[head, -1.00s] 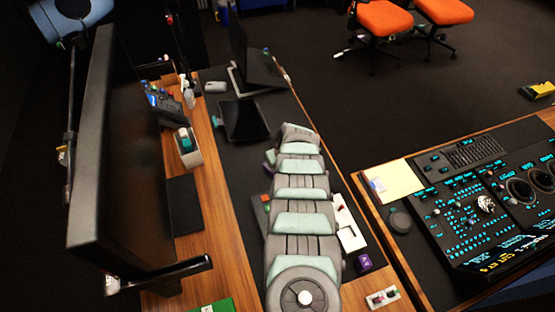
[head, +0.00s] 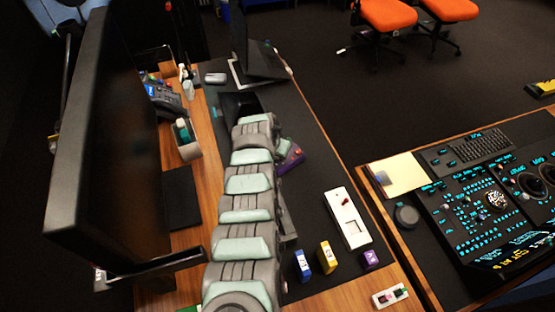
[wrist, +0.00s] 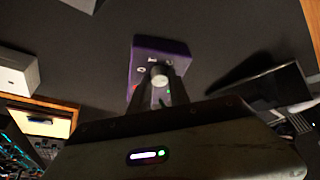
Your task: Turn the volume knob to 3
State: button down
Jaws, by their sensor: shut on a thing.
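A purple box (wrist: 180,48) with a grey round knob (wrist: 159,72) on its face shows in the wrist view. Small pale marks surround the knob, too blurred to read, so I cannot tell which number it points at. My gripper (wrist: 160,84) is shut on the knob, one dark finger on each side. In the head view the purple box (head: 292,158) shows just right of my arm's far end, partly covered by it. The fingers and the knob cannot be made out there.
A white panel with a red-tipped lever (head: 358,238) lies right of my arm. Blue (head: 302,265), yellow (head: 327,257) and purple (head: 371,259) blocks stand near the front. A large monitor (head: 105,150) rises at left. A dark tablet (head: 240,106) lies beyond my arm.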

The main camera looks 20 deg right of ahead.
jog(key=shift+f+m+b, duration=0.3)
jog(key=shift+f+b, duration=0.05)
jog(key=shift+b, duration=0.1)
jog(key=shift+r+m+g+b, duration=0.3)
jog(key=shift+m+b, duration=0.3)
jog(key=shift+b, duration=0.4)
jog(key=c, duration=1.2)
grip_release()
jog(key=shift+r, duration=0.1)
jog(key=p+v, duration=0.2)
jog(key=v, duration=0.8)
jog(key=shift+a+r, duration=0.3)
